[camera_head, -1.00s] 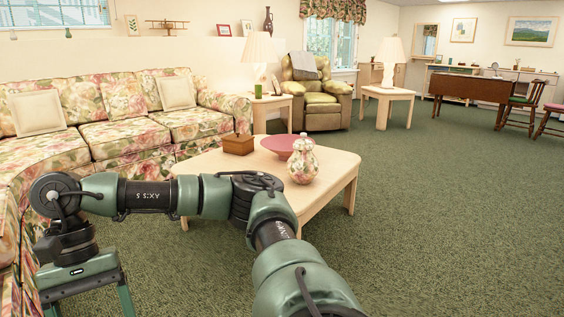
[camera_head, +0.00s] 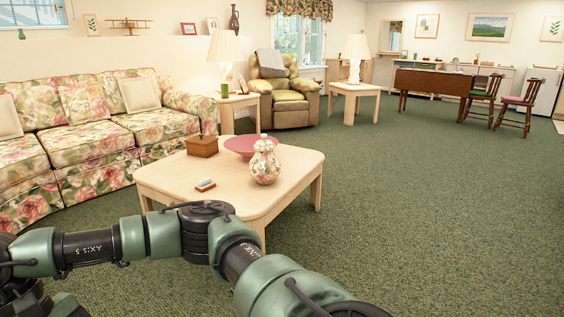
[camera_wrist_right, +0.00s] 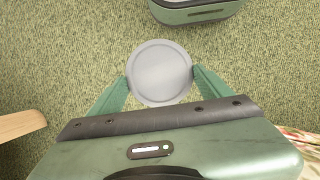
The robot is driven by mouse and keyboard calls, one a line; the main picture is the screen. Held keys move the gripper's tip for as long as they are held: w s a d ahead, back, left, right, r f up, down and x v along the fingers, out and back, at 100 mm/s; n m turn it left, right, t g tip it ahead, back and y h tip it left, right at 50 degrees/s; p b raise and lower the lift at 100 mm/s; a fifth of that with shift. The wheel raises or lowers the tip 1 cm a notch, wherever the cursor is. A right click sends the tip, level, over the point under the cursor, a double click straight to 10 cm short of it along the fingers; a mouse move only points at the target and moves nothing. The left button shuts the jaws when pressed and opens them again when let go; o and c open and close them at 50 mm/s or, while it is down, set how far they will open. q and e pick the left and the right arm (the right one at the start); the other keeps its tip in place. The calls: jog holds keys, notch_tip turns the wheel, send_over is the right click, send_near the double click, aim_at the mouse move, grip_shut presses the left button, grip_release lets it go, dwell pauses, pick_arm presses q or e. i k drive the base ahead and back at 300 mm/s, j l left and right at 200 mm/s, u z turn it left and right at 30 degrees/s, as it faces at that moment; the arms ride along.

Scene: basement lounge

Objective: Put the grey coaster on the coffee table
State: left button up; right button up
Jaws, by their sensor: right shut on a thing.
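The grey coaster (camera_wrist_right: 160,72) is a round disc with a raised rim, in the right wrist view. My right gripper (camera_wrist_right: 160,80) is shut on it, one green finger at each side, above the green carpet. In the head view my right arm reaches across to the lower left, and its gripper and the coaster are out of frame. The coffee table (camera_head: 232,200) is pale wood with rounded corners and stands just beyond my arm. My left gripper is in neither view.
On the table are a wooden box (camera_head: 202,146), a red bowl (camera_head: 240,146), a floral jar (camera_head: 265,166) and a small red-and-white item (camera_head: 205,185). Its near left top is bare. A floral sofa (camera_head: 110,135) stands behind it on the left. Open carpet (camera_head: 420,190) lies right.

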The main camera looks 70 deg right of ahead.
aim_at(244, 197)
jog(key=i+l+z, duration=0.25)
jog(key=z, duration=0.2)
jog(key=i+l+z, duration=0.2)
jog(key=z, duration=0.25)
jog(key=i+z, duration=0.4)
jog(key=i+j+z, duration=0.2)
jog(key=i, duration=0.75)
jog(key=i+l, duration=0.05)
jog(key=l, duration=0.05)
